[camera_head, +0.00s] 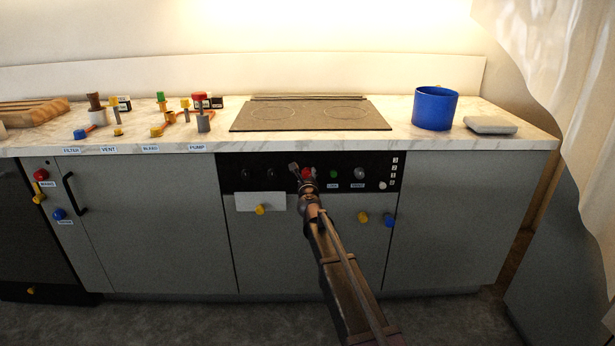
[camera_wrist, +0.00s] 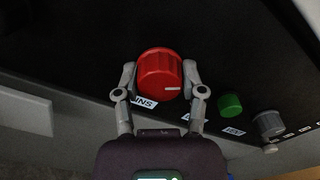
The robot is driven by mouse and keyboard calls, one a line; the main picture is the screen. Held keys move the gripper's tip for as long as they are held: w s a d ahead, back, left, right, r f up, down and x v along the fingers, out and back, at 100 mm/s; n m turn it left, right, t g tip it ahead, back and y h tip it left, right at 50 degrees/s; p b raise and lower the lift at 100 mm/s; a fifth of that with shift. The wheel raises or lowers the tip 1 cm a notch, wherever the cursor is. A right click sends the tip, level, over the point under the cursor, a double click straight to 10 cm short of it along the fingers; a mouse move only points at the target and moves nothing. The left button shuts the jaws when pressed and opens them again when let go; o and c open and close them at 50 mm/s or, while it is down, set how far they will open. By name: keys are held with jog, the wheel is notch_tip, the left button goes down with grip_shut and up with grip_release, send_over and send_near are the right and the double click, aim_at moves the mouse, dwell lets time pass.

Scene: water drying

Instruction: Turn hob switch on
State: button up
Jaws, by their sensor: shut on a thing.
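A red round knob (camera_wrist: 160,68) with a white line mark sits on the black control panel (camera_head: 270,160) of the hob unit. The line points to the right in the wrist view. My gripper (camera_wrist: 159,80) is shut on the red knob, one finger on each side. In the head view the knob (camera_head: 307,173) is partly covered by my gripper (camera_head: 303,180). A label under it is partly hidden and ends in "INS". To its right are a green button (camera_wrist: 230,105) and a grey knob (camera_wrist: 268,123). I cannot tell which control is named the hob switch.
The dark hob plate (camera_head: 310,115) lies on the marble counter, with a blue pot (camera_head: 435,108) to its right. Yellow knobs (camera_head: 363,217) and a blue knob (camera_head: 389,220) stick out below the panel. A white plate (camera_head: 245,202) is at the lower left.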

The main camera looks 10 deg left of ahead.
jog(key=n, duration=0.5)
jog(key=shift+w+n, duration=0.15)
jog(key=shift+n, duration=0.15)
jog(key=n, duration=0.5)
jog(key=shift+n, duration=0.3)
jog(key=o, duration=1.1)
jog(key=shift+o, duration=0.2)
jog(key=v, duration=1.2)
jog(key=shift+n, duration=0.3)
